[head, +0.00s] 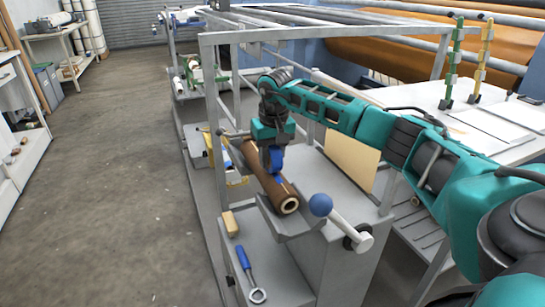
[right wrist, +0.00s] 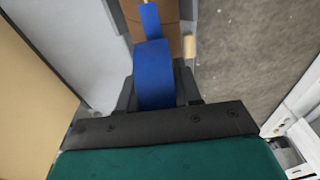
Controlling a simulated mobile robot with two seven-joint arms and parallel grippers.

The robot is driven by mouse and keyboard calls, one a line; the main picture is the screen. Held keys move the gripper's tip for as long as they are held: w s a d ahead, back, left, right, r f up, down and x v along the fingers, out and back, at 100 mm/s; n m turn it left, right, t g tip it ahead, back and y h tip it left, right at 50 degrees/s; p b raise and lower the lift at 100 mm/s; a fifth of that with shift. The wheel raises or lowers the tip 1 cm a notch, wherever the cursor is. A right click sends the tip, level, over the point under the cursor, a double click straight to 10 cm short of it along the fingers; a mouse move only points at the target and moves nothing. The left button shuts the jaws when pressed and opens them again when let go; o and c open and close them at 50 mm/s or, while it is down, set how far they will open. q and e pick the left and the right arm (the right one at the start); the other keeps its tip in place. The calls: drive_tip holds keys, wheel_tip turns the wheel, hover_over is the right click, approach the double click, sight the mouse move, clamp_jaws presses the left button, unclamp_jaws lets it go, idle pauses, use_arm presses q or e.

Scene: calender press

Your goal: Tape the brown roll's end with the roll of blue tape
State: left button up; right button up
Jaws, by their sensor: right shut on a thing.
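The brown roll (head: 266,178) lies in a grey cradle on the machine's side shelf, its hollow pale end facing me. My right gripper (head: 275,170) points down over the roll and is shut on the roll of blue tape (head: 277,158). In the right wrist view the blue tape (right wrist: 154,75) sits between the dark fingers. A narrower blue strip (right wrist: 150,20) extends from it over the brown roll (right wrist: 168,35). I cannot tell whether the strip sticks to the roll. My left gripper is not in view.
A blue-handled tool (head: 245,262) and a tan block (head: 230,222) lie on the lower shelf. A grey frame post (head: 213,130) rises behind. The floor at left is clear.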

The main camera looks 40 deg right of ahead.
drive_tip(key=shift+w+d, duration=0.1)
drive_tip(key=shift+w, duration=0.25)
drive_tip(key=shift+w+d, duration=0.15)
drive_tip(key=shift+w, duration=0.2)
drive_tip(key=shift+w, duration=0.15)
idle(0.4)
drive_tip(key=shift+w+d+f, duration=0.1)
drive_tip(key=shift+w+d, duration=0.05)
drive_tip(key=shift+w, duration=0.25)
drive_tip(key=shift+w+d, duration=0.2)
drive_tip(key=shift+w, duration=0.35)
drive_tip(key=shift+w, duration=0.15)
idle(0.3)
drive_tip(key=shift+w+d, duration=0.2)
drive_tip(key=shift+w, duration=0.2)
